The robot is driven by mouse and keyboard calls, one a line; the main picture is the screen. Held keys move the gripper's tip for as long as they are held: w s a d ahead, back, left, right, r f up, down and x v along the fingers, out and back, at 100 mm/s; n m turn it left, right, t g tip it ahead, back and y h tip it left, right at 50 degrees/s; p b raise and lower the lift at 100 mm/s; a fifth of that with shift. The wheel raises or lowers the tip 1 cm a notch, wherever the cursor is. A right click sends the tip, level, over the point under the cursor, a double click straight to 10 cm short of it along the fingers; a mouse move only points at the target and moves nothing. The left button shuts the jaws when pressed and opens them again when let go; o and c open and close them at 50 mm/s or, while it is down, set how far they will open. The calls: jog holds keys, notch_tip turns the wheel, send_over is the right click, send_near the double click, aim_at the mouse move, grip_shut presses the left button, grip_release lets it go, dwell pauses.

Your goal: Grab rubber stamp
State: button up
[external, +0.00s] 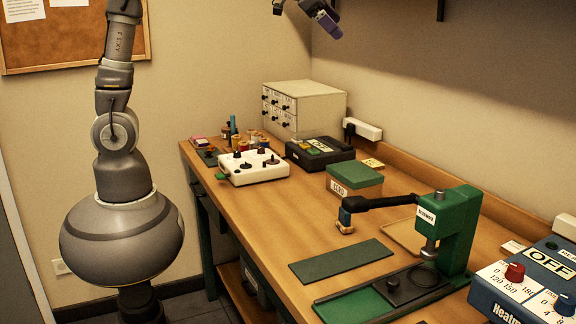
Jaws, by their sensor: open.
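I cannot single out the rubber stamp for certain. A small pinkish-red item (198,141) and a small dark item (208,157) lie at the far left end of the wooden table, too small to identify. Small bottles and pots (243,140) stand beside them. My gripper (331,24) shows at the top edge, high above the table and apart from everything on it. It is open and empty, with dark, purplish fingers. The upper part of my arm is cut off by the frame.
A white control box (252,167), black box (320,152), drawer cabinet (305,105) and green box (354,180) stand on the wooden table (275,210). A green press (448,230) with a long black handle and a blue-white control unit (530,280) occupy the right. A flat dark-green mat (341,260) lies in front.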

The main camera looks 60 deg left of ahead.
jog(key=s+a+r+n+t+b, duration=0.2)
jog(key=s+a+r, duration=0.4)
jog(key=r, duration=0.4)
jog(key=shift+s+a+n+t+y+b, duration=0.15)
jog(key=shift+s+n+t+y+b, duration=0.2)
jog(key=shift+s+n+t, duration=0.5)
jog(key=s+a+r+n, duration=0.1)
jog(key=s+r, duration=0.1)
jog(key=s+a+r+n+t+b, duration=0.1)
jog(key=s+r, duration=0.1)
jog(key=s+a+r+n+t, duration=0.1)
jog(key=s+r, duration=0.1)
jog(key=shift+s+a+r+n+t+y, duration=0.2)
jog(key=shift+s+r+n+t+y, duration=0.05)
jog(key=shift+r, duration=0.05)
jog(key=shift+c, duration=1)
jog(key=shift+w, duration=0.1)
